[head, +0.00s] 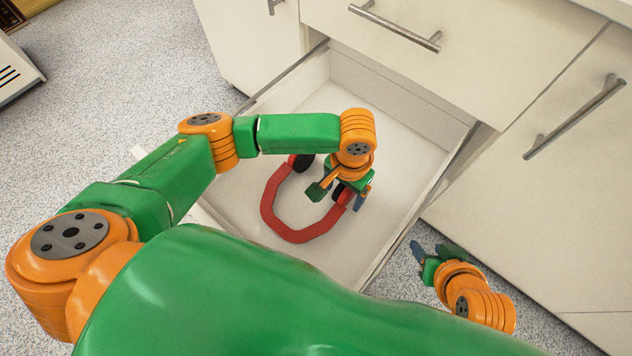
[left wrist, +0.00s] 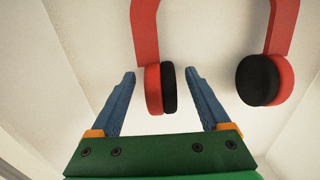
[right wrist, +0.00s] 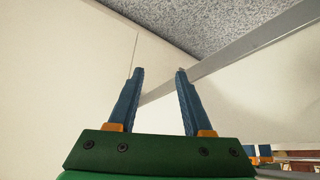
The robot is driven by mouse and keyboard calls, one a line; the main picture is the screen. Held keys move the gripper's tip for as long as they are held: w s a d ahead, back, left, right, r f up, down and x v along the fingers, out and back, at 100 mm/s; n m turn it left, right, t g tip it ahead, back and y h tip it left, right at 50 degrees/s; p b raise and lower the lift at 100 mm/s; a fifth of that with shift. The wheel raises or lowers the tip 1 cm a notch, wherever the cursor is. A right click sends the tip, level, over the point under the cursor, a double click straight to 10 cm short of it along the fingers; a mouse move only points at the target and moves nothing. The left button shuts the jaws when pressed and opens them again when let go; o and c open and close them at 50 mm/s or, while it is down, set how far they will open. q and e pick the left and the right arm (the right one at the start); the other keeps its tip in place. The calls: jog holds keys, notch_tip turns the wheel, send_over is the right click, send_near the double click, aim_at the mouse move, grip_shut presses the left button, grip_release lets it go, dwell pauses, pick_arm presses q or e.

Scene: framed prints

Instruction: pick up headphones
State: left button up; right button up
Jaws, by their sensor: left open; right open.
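Red headphones (head: 274,215) with black ear pads lie in an open white drawer (head: 409,165). My left gripper (head: 338,200) is over the drawer at the right ear cup in the head view, partly covering it. In the left wrist view the open left gripper (left wrist: 163,92) has one ear cup of the headphones (left wrist: 155,88) between its fingertips, with gaps on both sides. The other ear cup (left wrist: 265,80) is to the right, outside the fingers. My right gripper (head: 432,252) is open and empty outside the drawer, near the cabinet front; it also shows in the right wrist view (right wrist: 160,75).
White cabinet fronts with metal handles (head: 396,27) stand behind and to the right of the drawer. The drawer walls surround the headphones. Speckled grey floor (head: 130,70) is free at the left. A pale slotted object (head: 14,72) is at the far left.

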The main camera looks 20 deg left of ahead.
pick_arm(q)
grip_shut()
dwell(0.4)
